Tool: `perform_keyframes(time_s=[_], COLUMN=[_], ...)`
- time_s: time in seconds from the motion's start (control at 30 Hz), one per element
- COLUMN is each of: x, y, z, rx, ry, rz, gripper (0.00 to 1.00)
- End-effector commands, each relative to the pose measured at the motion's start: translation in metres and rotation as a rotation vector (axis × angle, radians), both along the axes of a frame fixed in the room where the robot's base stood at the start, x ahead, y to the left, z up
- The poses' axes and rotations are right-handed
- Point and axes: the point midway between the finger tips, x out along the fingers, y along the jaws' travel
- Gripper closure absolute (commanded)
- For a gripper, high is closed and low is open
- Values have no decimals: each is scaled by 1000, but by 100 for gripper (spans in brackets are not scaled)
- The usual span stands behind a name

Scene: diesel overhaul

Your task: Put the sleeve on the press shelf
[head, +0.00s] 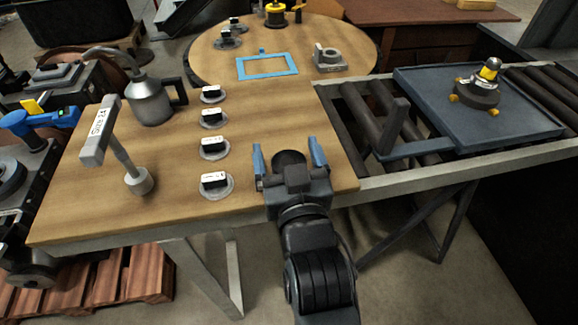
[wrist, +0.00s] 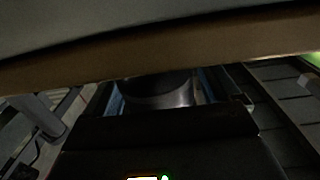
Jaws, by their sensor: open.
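My gripper (head: 288,158) is over the front right part of the wooden table, its two blue-tipped fingers apart. A dark round piece (head: 289,157), which may be the sleeve, shows between the fingers. In the wrist view a dark, shiny curved piece (wrist: 160,95) sits between the blue fingers. I cannot tell whether either finger touches it, and its lower part is hidden by my gripper. I cannot pick out the press shelf for certain in either view.
The wooden table (head: 160,205) carries several labelled discs (head: 213,149), an oil can (head: 150,100) and a sign on a post (head: 100,130). A roller conveyor with a blue tray (head: 425,85) stands to the right. A round table (head: 205,62) is behind.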

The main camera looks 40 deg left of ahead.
Motion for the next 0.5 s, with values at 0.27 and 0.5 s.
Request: perform_keyframes(time_s=[0.27,0.5], x=[0,0], y=[0,0], z=[0,0], rx=[0,0], ry=[0,0], rz=[0,0], gripper=[31,54])
